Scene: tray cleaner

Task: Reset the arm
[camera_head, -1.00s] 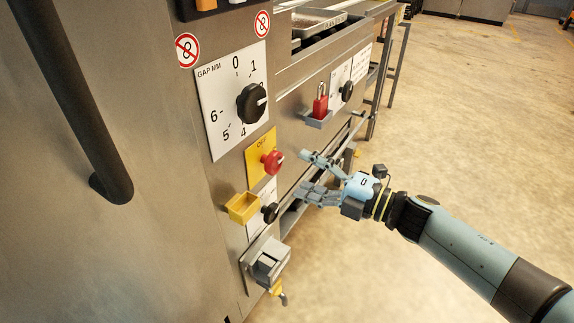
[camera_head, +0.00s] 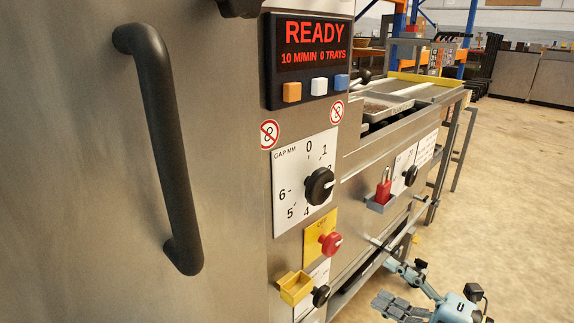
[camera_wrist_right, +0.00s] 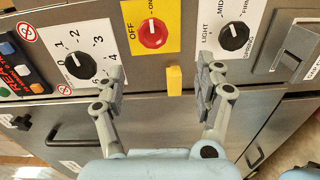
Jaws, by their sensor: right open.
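My right gripper (camera_head: 396,288) is low at the right of the head view, in front of the machine's side, its fingers apart and empty. In the right wrist view the same gripper (camera_wrist_right: 162,82) has its two fingers spread, with the yellow holder (camera_wrist_right: 174,80) showing between them. The red knob (camera_head: 330,243) on its yellow OFF plate is up and left of the gripper in the head view. It also shows in the right wrist view above the fingers. My left gripper is in neither view.
The steel machine front carries a black handle (camera_head: 167,150), a READY display (camera_head: 312,45), a gap dial (camera_head: 319,186), a red padlock (camera_head: 383,190) and a yellow holder box (camera_head: 296,288). A conveyor with a tray (camera_head: 385,106) runs behind. Open floor (camera_head: 520,200) lies to the right.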

